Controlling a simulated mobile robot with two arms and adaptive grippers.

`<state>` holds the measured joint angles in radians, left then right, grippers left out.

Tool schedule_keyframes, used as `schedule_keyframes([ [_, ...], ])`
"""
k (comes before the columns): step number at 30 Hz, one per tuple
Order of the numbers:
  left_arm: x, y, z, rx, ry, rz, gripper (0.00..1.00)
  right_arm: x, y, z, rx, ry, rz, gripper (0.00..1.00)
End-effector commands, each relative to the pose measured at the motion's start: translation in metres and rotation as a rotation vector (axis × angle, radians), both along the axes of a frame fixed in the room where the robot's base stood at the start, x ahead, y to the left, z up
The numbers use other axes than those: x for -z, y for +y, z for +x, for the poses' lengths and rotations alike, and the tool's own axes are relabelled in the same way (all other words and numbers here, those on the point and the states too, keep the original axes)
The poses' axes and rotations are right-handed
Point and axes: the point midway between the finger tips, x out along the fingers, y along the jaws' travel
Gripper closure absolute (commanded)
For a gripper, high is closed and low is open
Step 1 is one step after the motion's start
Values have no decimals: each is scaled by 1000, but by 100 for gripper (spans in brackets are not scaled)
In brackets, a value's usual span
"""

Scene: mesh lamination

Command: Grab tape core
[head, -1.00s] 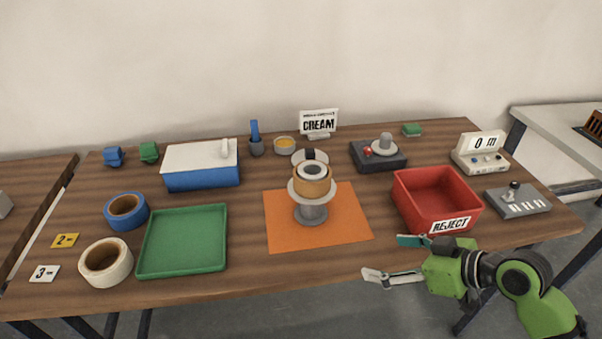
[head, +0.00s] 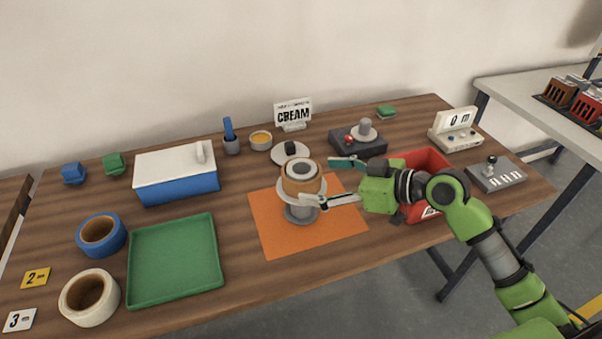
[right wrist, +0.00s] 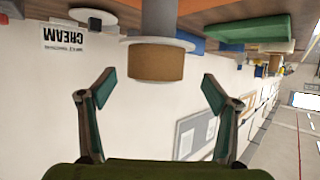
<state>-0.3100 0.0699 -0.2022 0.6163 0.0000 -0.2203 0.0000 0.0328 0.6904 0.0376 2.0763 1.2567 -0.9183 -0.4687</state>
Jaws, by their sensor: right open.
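A tan tape core (head: 298,187) with a pale ring and dark centre on top sits on a round grey stand (head: 303,213). The stand is on the orange mat (head: 345,230). In the right wrist view the tape core (right wrist: 156,62) hangs upside down between and beyond the finger pads. My right gripper (head: 323,180) is open and empty, just right of the core, its fingers pointing left toward it. One fingertip lies near the core's front side in the head view; contact cannot be told. My left gripper is out of view.
A red reject bin (head: 431,161) is partly hidden behind my right arm. A green tray (head: 175,300), blue tape roll (head: 82,244) and white tape roll (head: 70,302) are at left.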

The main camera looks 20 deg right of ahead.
Motion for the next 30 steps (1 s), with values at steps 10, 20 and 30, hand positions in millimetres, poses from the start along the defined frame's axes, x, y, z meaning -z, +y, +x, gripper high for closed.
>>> schedule_keyframes([
  [10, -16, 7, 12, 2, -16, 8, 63, 7, 17, 27, 0, -1, 4, 19],
  [20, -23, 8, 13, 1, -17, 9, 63, 23, 34, 49, -1, -1, -1, 19],
  [30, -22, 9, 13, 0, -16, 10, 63, 23, 34, 48, 0, 0, -1, 57],
])
